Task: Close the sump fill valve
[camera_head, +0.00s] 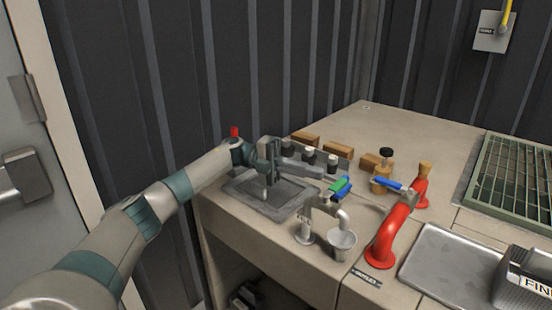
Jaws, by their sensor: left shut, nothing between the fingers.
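A silver tap (307,219) stands near the front edge of the counter, with a green lever (338,185) on top and a blue part beside it. Its spout hangs over a small grey cup (341,243). A red pipe (386,238) to its right carries a blue lever (388,185). No label naming the sump fill valve is readable. My left gripper (318,176) reaches in from the left, just left of the green lever. It is shut and empty; whether it touches the lever I cannot tell. My right gripper is out of view.
A dark square recessed tray (268,207) lies under my left wrist. Wooden blocks (340,149) and black-and-white knobs (309,157) stand behind. The back counter is clear.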

